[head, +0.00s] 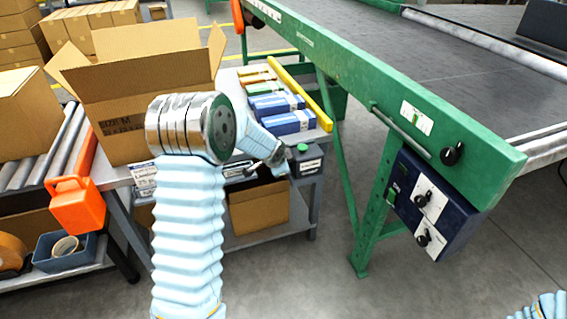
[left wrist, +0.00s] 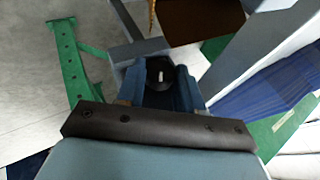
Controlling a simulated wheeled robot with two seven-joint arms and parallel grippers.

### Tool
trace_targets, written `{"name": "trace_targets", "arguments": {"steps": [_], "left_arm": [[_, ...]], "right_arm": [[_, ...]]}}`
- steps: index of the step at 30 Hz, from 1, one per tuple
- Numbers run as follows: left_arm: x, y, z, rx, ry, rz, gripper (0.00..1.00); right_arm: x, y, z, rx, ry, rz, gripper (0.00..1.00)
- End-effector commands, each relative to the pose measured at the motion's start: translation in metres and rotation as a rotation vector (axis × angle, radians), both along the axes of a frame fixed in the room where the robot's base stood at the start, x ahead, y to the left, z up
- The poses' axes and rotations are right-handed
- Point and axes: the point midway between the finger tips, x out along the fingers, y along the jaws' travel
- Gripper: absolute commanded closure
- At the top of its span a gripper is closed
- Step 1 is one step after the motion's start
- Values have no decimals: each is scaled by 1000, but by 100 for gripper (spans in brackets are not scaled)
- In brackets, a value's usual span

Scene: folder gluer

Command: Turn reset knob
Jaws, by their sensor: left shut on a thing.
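A small dark control box (head: 307,164) with a green button (head: 302,147) sits at the front right corner of the grey table. My left gripper (head: 276,162) is at the left side of this box. In the left wrist view, a round black knob (left wrist: 160,71) with a white mark lies between the blue fingers of my left gripper (left wrist: 160,88), which are shut on it. In the head view the knob is hidden by my gripper. My right gripper is out of view; only part of my right arm shows at the bottom right corner.
The green conveyor frame (head: 345,80) stands to the right, with a blue panel (head: 440,205) carrying black knobs. An open cardboard box (head: 130,85) and blue cartons (head: 280,105) are on the table. Another cardboard box (head: 258,208) sits on the shelf below.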

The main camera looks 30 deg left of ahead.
Motion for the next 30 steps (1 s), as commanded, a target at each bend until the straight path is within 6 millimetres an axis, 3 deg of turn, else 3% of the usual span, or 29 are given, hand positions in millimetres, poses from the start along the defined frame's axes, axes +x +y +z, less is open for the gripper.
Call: {"name": "trace_targets", "arguments": {"steps": [2,18,30], "left_arm": [[0,7,2,-39,27,12,95],[5,8,2,-316,262,6,95],[6,8,1,-427,360,4,94]], "right_arm": [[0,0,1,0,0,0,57],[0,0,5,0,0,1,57],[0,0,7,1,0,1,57]]}}
